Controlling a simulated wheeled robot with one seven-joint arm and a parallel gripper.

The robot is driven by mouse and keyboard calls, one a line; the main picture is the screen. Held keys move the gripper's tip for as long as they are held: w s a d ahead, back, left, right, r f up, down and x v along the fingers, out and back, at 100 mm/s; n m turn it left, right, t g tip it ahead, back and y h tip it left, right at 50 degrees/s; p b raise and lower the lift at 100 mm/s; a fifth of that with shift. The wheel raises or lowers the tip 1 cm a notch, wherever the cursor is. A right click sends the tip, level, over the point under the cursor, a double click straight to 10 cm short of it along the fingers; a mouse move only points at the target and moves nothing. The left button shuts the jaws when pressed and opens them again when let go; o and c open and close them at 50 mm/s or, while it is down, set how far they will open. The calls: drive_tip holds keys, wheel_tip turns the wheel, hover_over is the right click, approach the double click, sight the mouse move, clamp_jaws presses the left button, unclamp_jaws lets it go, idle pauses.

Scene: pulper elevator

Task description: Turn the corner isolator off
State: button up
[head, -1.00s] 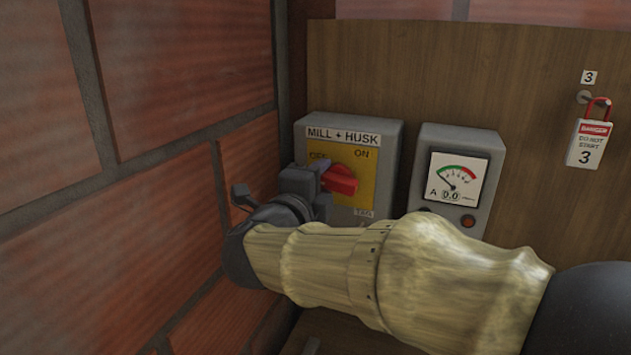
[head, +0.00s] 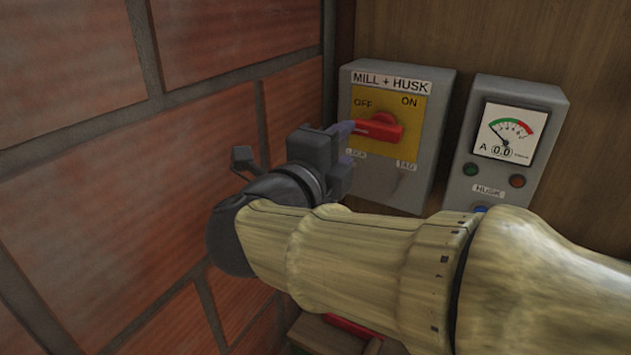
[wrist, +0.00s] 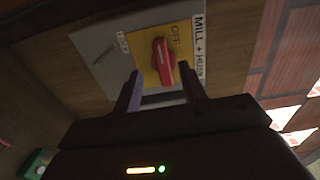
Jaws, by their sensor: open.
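The corner isolator (head: 431,160) is a grey box labelled MILL + HUSK with a yellow plate. OFF is at the plate's upper left and ON at its upper right. Its red handle (head: 381,127) lies roughly level across the plate in the head view. My gripper (head: 346,141) is at the handle's left end, coming from the left. In the wrist view my gripper (wrist: 160,69) is open, with its fingers on either side of the red handle (wrist: 161,55). I cannot tell whether either finger touches it.
A brick wall (head: 200,140) stands close on the left of my gripper. A grey meter box (head: 465,165) labelled HUSK, reading 0.0, is just right of the isolator. A wooden panel (head: 420,30) is behind both. A red object shows low down, under my arm.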

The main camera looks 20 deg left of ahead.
drive_tip(key=s+b, duration=0.1)
drive_tip(key=s, duration=0.7)
drive_tip(key=shift+s+a, duration=0.3)
drive_tip(key=shift+s, duration=0.1)
drive_tip(key=shift+w, duration=0.1)
